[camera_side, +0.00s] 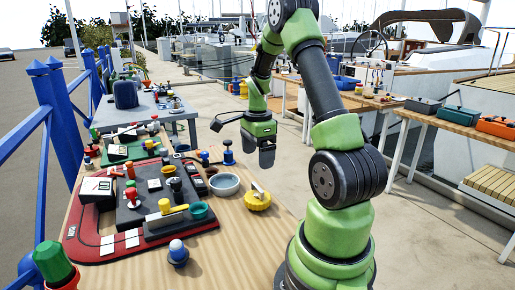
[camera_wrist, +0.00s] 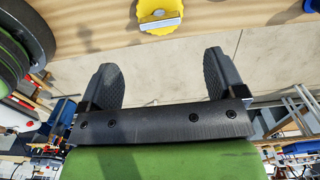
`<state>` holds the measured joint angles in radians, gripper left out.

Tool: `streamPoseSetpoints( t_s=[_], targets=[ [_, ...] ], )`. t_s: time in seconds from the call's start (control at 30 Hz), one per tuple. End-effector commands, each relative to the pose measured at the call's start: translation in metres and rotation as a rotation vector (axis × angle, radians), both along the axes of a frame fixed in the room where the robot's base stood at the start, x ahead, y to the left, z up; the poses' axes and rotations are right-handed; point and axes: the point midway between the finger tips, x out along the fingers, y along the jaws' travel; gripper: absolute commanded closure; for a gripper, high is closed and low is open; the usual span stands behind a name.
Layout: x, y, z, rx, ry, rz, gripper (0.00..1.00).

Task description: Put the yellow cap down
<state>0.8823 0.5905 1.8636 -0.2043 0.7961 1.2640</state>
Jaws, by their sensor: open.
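The yellow cap (camera_side: 257,202) is round with a notched rim and a raised pale bar across its top. It rests on the wooden table (camera_side: 232,240) near the right edge, beside the bowl. In the wrist view the yellow cap (camera_wrist: 150,14) shows at the top edge, partly cut off, beyond my fingertips. My gripper (camera_side: 264,162) hangs above and behind the cap, apart from it, near the table's right edge. In the wrist view my gripper (camera_wrist: 162,80) has its two dark fingers wide apart with nothing between them.
A grey-blue bowl (camera_side: 224,184) stands just left of the cap. A dark panel on a red board (camera_side: 90,230) holds several small pieces, including a red-and-white one (camera_side: 131,195). A blue-topped knob (camera_side: 178,252) stands at the front. Bare wood lies in front of the cap.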

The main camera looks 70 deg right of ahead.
Motion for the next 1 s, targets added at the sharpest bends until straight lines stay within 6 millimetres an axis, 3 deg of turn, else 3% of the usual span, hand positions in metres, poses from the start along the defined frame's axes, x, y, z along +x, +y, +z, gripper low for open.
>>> streamPoseSetpoints(
  t_s=[0.17,0.27,0.37,0.5,0.73,0.9,1.0],
  targets=[
    [0.002,0.003,0.019,-0.007,-0.007,0.024,0.11],
    [0.012,0.020,0.039,-0.032,-0.039,0.139,0.11],
    [0.026,0.055,0.071,-0.080,-0.101,0.366,0.11],
    [0.030,0.124,0.118,-0.170,-0.215,0.786,0.11],
    [-0.009,0.220,0.161,-0.346,-0.412,1.451,0.11],
    [-0.041,0.256,0.167,-0.458,-0.524,1.781,0.11],
    [-0.051,0.265,0.168,-0.498,-0.560,1.879,0.11]
  ],
)
